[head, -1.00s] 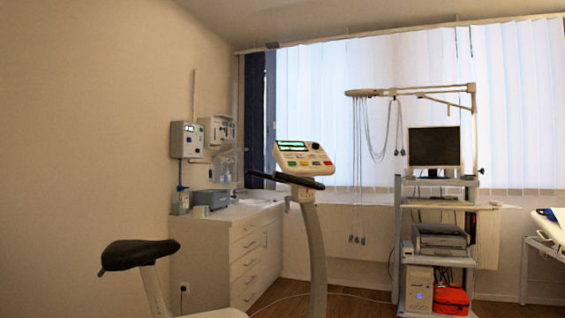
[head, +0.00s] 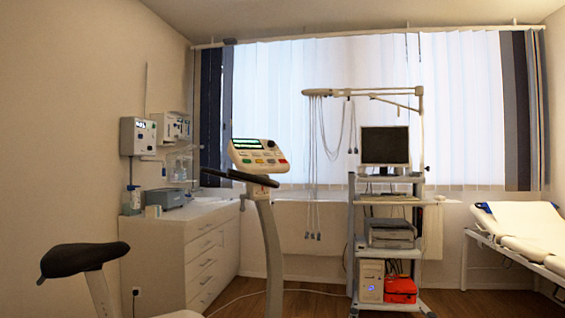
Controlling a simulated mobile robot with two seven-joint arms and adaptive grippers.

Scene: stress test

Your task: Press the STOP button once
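An exercise bike stands left of the middle. Its console (head: 257,155) sits on top of the grey post, tilted, with a lit green display (head: 254,144) and several coloured buttons below it. A red button (head: 282,161) shows at the right of the button row. The lettering is too small to read, so I cannot tell which button is STOP. Neither of my grippers is in the head view.
The black bike saddle (head: 84,260) is at the lower left. A white cabinet (head: 185,250) stands along the left wall. A trolley (head: 386,210) with monitor stands right of the bike, and a white couch (head: 525,232) at the far right. Wooden floor shows between trolley and couch.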

